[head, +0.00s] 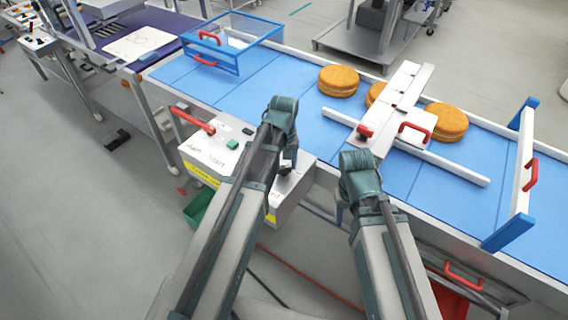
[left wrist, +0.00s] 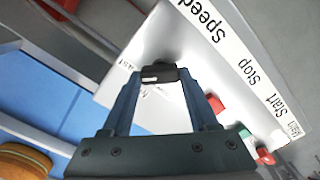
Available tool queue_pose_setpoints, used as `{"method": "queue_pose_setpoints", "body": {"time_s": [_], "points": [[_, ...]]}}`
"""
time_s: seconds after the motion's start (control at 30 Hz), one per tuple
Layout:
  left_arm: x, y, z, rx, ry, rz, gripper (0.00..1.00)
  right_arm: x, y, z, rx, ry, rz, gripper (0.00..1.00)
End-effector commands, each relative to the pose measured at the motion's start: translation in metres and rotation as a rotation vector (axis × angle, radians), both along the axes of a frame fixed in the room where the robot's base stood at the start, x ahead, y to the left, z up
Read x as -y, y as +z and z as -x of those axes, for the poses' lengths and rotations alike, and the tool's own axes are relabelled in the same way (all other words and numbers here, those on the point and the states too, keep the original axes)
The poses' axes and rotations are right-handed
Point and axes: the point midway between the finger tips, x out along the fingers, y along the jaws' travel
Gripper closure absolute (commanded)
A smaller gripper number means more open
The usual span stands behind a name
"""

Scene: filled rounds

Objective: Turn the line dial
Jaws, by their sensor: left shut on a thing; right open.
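The line dial (left wrist: 160,74) is a black knob with a white mark on the pale control panel, near the "Speed" label. My left gripper (left wrist: 160,85) has its two fingers closed on the dial, one on each side. In the head view my left gripper (head: 288,162) is at the right part of the white control box (head: 205,153), and my arm hides most of the dial. My right gripper (head: 343,212) is open, low beside the conveyor's near edge, mostly hidden behind its own wrist.
The panel has a red button (left wrist: 215,103) and a green button (left wrist: 246,137) near the dial. The blue conveyor (head: 285,75) carries round filled cakes (head: 338,81) under a white guide frame (head: 395,110). A blue-framed clear guard (head: 232,42) stands farther left.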

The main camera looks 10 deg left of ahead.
Motion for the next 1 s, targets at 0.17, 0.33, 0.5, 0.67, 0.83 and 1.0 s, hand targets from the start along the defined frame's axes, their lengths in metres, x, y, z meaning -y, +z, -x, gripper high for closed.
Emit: {"method": "queue_pose_setpoints", "body": {"time_s": [0.17, 0.33, 0.5, 0.67, 0.83, 1.0], "points": [[0.0001, -0.0001, 0.0, 0.0, -0.121, 0.0, 0.96, 0.0, -0.0001, 0.0, 0.0, 0.0, 0.0, 0.5], [0.0002, -0.0001, 0.0001, 0.0, -0.205, 0.0, 0.96, 0.0, -0.0001, 0.0, 0.0, 0.0, 0.0, 0.5], [0.0002, -0.0001, 0.0001, 0.0, -0.256, 0.0, 0.96, 0.0, -0.0001, 0.0, 0.0, 0.0, 0.0, 0.5], [0.0002, -0.0001, 0.0001, 0.0, -0.279, 0.0, 0.96, 0.0, -0.0001, 0.0, 0.0, 0.0, 0.0, 0.5], [0.0003, -0.0001, 0.0001, 0.0, -0.287, 0.0, 0.95, 0.0, -0.0001, 0.0, 0.0, 0.0, 0.0, 0.5], [0.0003, -0.0001, 0.0001, 0.0, -0.288, 0.0, 0.95, 0.0, -0.0001, 0.0, 0.0, 0.0, 0.0, 0.5]]}}
